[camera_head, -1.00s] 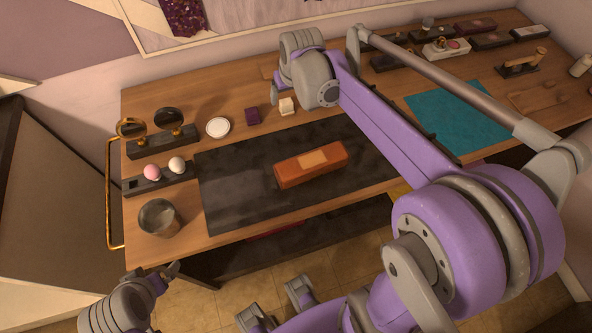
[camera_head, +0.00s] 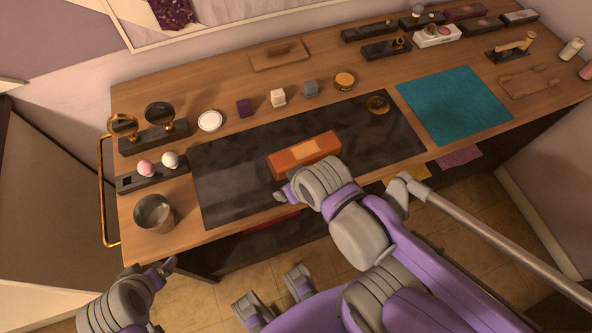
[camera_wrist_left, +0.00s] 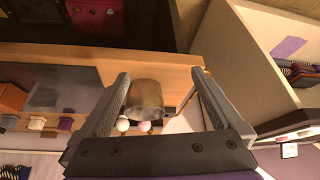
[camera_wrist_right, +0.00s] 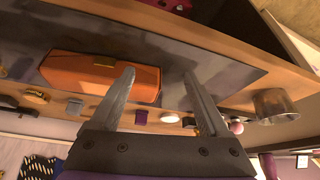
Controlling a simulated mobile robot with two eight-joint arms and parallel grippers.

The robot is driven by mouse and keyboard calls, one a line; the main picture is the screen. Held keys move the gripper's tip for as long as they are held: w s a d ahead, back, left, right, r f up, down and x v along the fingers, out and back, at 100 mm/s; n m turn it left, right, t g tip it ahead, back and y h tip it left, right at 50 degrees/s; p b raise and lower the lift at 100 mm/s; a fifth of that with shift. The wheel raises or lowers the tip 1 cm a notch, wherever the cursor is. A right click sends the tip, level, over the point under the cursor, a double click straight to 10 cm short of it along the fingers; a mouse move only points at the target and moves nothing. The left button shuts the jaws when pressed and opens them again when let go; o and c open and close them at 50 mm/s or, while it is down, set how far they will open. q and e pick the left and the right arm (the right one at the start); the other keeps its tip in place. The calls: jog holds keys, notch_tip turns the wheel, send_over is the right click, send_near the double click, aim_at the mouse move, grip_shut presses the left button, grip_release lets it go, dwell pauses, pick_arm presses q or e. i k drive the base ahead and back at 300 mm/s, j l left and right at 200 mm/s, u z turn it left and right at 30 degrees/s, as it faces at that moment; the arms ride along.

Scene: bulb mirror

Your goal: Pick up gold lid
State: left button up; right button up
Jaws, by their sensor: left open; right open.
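A small round gold-topped piece (camera_head: 345,80) stands on the wood behind the black mat; it also shows in the right wrist view (camera_wrist_right: 36,96). A round gold-brown disc (camera_head: 378,104) lies on the mat's back right part. I cannot tell for sure which of these is the gold lid. My right gripper (camera_head: 283,196) is open and empty, in front of the orange box, well short of both gold pieces. Its fingers show apart in the right wrist view (camera_wrist_right: 160,85). My left gripper (camera_head: 166,268) is open and empty off the table's front left edge.
The orange box (camera_head: 304,154) lies on the black mat (camera_head: 235,185). A metal cup (camera_head: 154,213) and black-and-gold stands (camera_head: 153,137) are at left. Small blocks line the mat's back edge. A teal cloth (camera_head: 455,105) lies at right.

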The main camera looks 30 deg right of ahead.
aim_at(376, 105)
jog(key=z, duration=1.65)
